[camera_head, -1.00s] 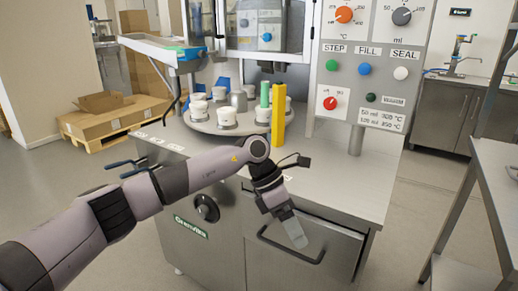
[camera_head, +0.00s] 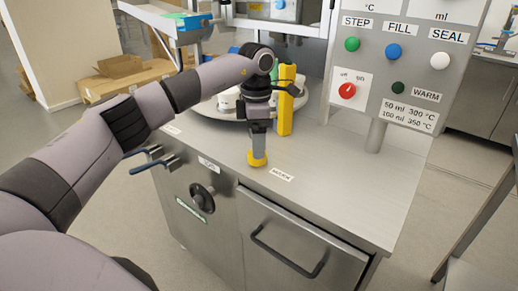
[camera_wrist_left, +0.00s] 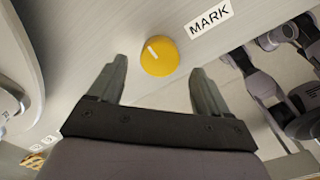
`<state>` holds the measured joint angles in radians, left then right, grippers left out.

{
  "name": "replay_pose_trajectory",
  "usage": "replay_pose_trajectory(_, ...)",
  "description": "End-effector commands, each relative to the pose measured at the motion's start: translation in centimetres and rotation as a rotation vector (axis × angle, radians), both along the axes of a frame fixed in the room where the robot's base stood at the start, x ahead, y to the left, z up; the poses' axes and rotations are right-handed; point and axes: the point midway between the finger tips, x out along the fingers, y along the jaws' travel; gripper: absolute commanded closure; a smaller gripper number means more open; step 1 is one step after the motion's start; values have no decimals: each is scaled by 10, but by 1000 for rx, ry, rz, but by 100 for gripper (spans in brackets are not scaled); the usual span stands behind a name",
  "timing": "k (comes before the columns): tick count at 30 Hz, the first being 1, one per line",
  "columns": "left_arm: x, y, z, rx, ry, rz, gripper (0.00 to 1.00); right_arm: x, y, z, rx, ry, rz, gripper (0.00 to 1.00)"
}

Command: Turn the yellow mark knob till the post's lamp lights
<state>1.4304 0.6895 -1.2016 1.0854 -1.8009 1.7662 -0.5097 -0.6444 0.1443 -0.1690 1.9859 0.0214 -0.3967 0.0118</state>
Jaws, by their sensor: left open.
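The yellow mark knob (camera_head: 257,159) sits on the steel worktop near its front edge. My left gripper (camera_head: 258,148) points down right over the knob. In the left wrist view the round knob (camera_wrist_left: 160,56) shows a white line across its top, tilted to the upper left. There the left gripper (camera_wrist_left: 160,75) is open, with one finger on each side and the knob between and just beyond the tips. I cannot tell whether the fingers touch it. A yellow post (camera_head: 286,108) stands behind the gripper; I see no lit lamp on it. My right gripper is not clearly visible.
A MARK label (camera_wrist_left: 209,18) lies beside the knob. A control panel (camera_head: 412,60) with knobs and buttons stands at the right. The worktop (camera_head: 345,180) right of the knob is clear.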

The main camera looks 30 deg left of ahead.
Motion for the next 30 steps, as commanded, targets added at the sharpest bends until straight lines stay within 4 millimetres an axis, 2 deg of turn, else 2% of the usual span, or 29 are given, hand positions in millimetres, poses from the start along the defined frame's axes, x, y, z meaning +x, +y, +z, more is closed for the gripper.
replay_pose_trajectory(3, -1, 0, -19, 1, 2, 0, 22, 0, 0, 0, 0, 0, 0, 57)
replay_pose_trajectory(7, 0, 0, -32, 1, 1, 0, 22, 0, 0, 0, 0, 0, 0, 57)
replay_pose_trajectory(17, 0, 0, -37, -1, -2, 0, 22, 0, 0, 0, 0, 0, 0, 57)
replay_pose_trajectory(18, 0, 0, -37, -1, -2, 0, 29, 0, 0, 0, 0, 0, 0, 57)
replay_pose_trajectory(20, 0, 0, -37, -1, -2, 0, 48, 0, 0, 0, 0, 0, 0, 57)
replay_pose_trajectory(21, 0, 0, -37, -1, -2, 0, 61, 0, 0, 0, 0, 0, 0, 57)
replay_pose_trajectory(23, 0, -1, -37, -1, -2, 0, 78, 0, 0, 0, 0, 0, 0, 57)
replay_pose_trajectory(30, 0, -1, -37, -2, -1, 11, 78, 0, 0, 2, 0, 0, 0, 57)
